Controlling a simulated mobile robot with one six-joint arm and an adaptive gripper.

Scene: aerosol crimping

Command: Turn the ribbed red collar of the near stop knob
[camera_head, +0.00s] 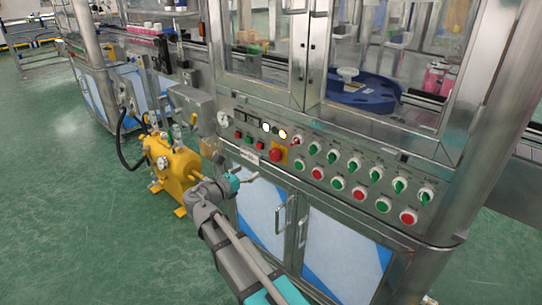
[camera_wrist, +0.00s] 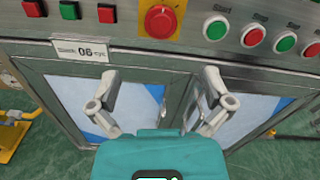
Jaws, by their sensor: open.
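The near stop knob (camera_head: 276,154) is a round red knob on a yellow square plate on the cabinet's control panel. It also shows at the top middle of the wrist view (camera_wrist: 160,21), its front face toward me. Ribs on its collar are too small to make out. My gripper (camera_head: 250,177) is open and empty, below and to the left of the knob in the head view. In the wrist view my gripper (camera_wrist: 160,88) has its two grey fingers spread apart, below the knob and not touching it.
Green and red buttons (camera_head: 358,194) and green switches (camera_head: 332,157) line the panel right of the knob. Cabinet doors (camera_head: 262,205) with protruding handles (camera_head: 281,219) lie below. A yellow machine (camera_head: 176,170) stands on the floor to the left. A counter label (camera_wrist: 83,50) sits lower left of the knob.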

